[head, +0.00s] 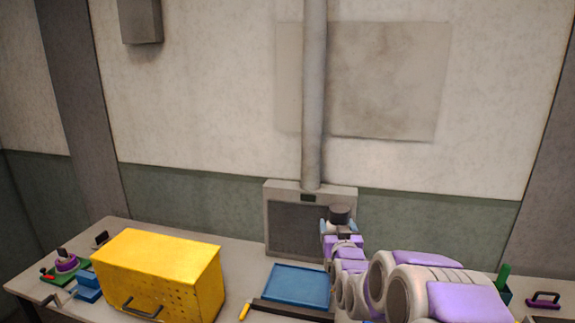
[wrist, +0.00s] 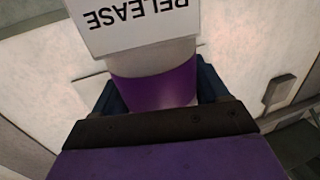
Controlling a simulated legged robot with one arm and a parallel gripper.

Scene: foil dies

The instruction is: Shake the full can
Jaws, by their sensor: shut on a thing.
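The can (wrist: 155,88) fills the upper middle of the wrist view. It has a purple band, a pale band and a white label that reads "RELEASE" upside down in this picture. My gripper (wrist: 158,92) is shut on it, with a dark blue finger on each side. In the head view my gripper (head: 340,228) is raised in front of the grey vent unit, and the can's dark end (head: 340,214) shows above it. The rest of the can is mostly hidden there by my gripper and arm. I cannot tell how full it is.
A yellow perforated box (head: 160,270) with a handle stands on the bench (head: 240,255). A blue tray (head: 297,284) lies right of it, with a yellow-handled tool (head: 245,311) near its front. Small coloured items sit at far left. A grey pipe (head: 314,100) rises above the vent unit (head: 290,225).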

